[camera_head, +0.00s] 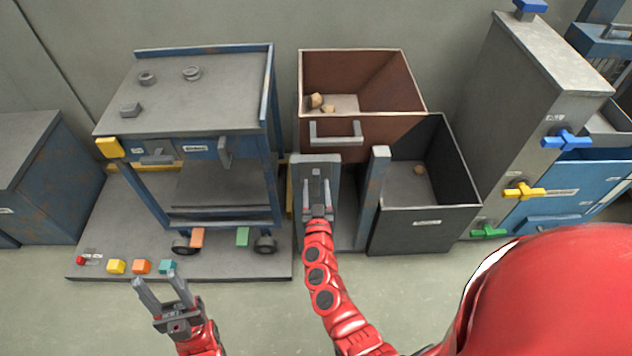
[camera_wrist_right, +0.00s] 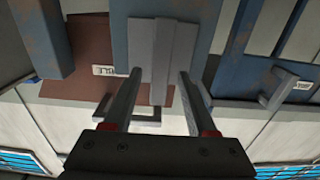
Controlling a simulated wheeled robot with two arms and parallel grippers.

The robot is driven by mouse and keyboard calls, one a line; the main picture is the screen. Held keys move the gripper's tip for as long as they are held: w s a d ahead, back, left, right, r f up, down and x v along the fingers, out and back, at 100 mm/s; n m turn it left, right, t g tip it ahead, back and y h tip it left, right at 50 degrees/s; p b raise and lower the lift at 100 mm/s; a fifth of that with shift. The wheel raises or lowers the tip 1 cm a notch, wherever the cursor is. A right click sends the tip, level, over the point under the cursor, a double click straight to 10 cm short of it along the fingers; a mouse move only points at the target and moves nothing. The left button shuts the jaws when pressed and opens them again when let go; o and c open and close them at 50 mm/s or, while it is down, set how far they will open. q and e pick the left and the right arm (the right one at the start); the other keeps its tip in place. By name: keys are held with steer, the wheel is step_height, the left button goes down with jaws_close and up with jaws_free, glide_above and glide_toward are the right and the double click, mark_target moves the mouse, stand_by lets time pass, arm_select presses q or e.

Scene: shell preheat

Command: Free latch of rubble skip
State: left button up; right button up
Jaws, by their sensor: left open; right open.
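The rubble skip appears to be the rusty brown open bin (camera_head: 390,130) at the back centre, with a grey handle on its front and a few stones inside. In the right wrist view its brown side (camera_wrist_right: 90,55) carries a label. A grey latch plate with a bar (camera_head: 316,170) stands at its front left. My right gripper (camera_head: 317,190) is open in front of it. In the right wrist view the latch bar (camera_wrist_right: 161,60) lies between the spread fingers, with no clear grip on it. My left gripper (camera_head: 160,282) is open and empty at the lower left.
A blue-framed cart (camera_head: 200,105) stands left on a grey platform (camera_head: 120,225) with coloured buttons. A dark bin (camera_head: 425,222) stands right of the skip, beside a blue post (camera_head: 373,195). A grey cabinet (camera_head: 530,90) with coloured valves is further right. Floor in front is clear.

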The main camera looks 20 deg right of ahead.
steer(key=shift+x, duration=1.3)
jaws_close()
